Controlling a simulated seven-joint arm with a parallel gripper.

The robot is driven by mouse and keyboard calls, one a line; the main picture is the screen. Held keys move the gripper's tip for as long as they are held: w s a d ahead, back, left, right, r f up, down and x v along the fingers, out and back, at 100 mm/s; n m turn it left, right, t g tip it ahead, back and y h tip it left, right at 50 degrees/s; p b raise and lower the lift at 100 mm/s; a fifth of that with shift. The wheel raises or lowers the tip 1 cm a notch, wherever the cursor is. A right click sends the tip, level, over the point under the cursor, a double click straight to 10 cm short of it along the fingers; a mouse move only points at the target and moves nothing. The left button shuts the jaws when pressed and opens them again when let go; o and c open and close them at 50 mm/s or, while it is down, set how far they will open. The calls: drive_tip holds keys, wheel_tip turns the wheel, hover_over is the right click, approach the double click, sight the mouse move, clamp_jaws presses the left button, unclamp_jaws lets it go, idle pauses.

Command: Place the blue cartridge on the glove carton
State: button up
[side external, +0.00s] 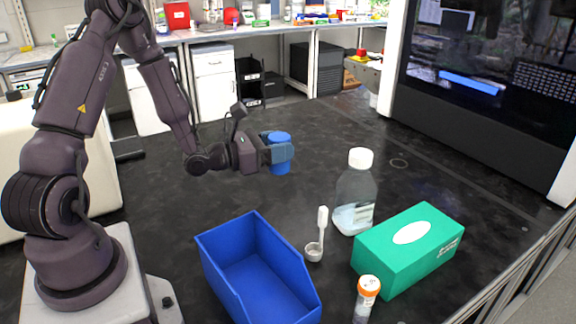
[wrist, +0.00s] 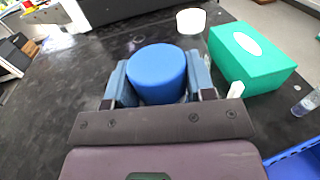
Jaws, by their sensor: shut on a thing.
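The blue cartridge (side external: 279,140) is a short cylinder held above the dark bench, to the left of the bottle. My gripper (side external: 278,153) is shut on it; in the wrist view the cartridge (wrist: 158,73) sits between the two fingers, its round top facing the camera. The glove carton (side external: 408,249) is a green box with a white oval on top, lying on the bench at the right. It also shows in the wrist view (wrist: 250,62), to the right of the gripper. The cartridge and carton are well apart, and the carton's top is bare.
A clear bottle with a white cap (side external: 355,192) stands just behind the carton. A dropper in a small cup (side external: 317,237) is left of it. An orange-capped vial (side external: 367,299) stands in front. An open blue bin (side external: 257,274) sits at the front middle.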

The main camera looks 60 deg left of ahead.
drive_tip(key=shift+r, duration=0.35)
drive_tip(key=s+d+r+m+g+h, duration=0.1)
drive_tip(key=d+r+m+h, duration=0.2)
drive_tip(key=d, duration=0.7)
drive_tip(key=d+r+m+g+h, duration=0.2)
drive_tip(key=d+h, duration=0.3)
drive_tip(key=d, duration=0.6)
hover_over(391, 243)
drive_tip(key=shift+y, duration=0.4)
drive_tip(key=f, duration=1)
drive_tip(key=shift+s+f, duration=0.1)
drive_tip(key=shift+s, duration=0.1)
drive_tip(key=shift+w+f, duration=0.2)
drive_tip(key=shift+f, duration=1.55)
drive_tip(key=shift+f, duration=0.15)
